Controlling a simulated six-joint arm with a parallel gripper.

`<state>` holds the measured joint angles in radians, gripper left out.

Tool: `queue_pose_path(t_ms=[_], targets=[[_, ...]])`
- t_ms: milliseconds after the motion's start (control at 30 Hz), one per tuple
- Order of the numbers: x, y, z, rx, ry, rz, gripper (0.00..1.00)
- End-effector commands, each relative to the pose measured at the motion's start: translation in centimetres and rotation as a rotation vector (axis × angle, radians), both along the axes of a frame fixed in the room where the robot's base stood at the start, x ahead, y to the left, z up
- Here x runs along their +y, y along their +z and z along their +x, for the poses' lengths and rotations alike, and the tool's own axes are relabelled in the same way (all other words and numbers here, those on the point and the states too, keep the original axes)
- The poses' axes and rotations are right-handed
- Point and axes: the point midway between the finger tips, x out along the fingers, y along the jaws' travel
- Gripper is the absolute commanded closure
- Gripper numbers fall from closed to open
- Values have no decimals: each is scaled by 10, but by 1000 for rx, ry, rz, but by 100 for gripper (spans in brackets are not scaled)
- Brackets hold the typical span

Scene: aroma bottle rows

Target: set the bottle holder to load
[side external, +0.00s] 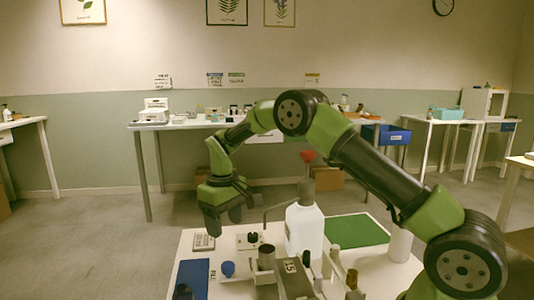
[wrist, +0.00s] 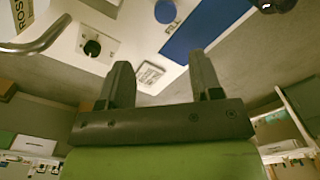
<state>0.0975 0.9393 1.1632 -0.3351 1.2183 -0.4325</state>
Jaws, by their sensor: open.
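My gripper (side external: 222,216) is open and empty, held above the far left part of the white work table (side external: 226,292). Its two fingers also show apart in the wrist view (wrist: 162,82). A black knob (side external: 252,237) stands on a small white plate, to the right of the gripper and lower. The knob also shows in the wrist view (wrist: 92,48), beyond the left finger and apart from it.
A large white jug (side external: 304,230) with a bent spout stands right of the knob. A green mat (side external: 356,231) lies at right. Several small bottles crowd the front.

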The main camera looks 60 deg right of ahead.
Motion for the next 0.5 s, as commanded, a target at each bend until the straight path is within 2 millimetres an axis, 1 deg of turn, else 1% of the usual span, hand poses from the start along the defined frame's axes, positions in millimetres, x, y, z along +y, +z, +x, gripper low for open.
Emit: queue_pose_path(t_ms=[33,100,267,500], targets=[[2,12,-2,-18,-7,3,41],[5,26,-6,-39,-18,8,41],[11,58,-17,-88,-45,21,41],[20,101,-40,-161,-86,43,41]])
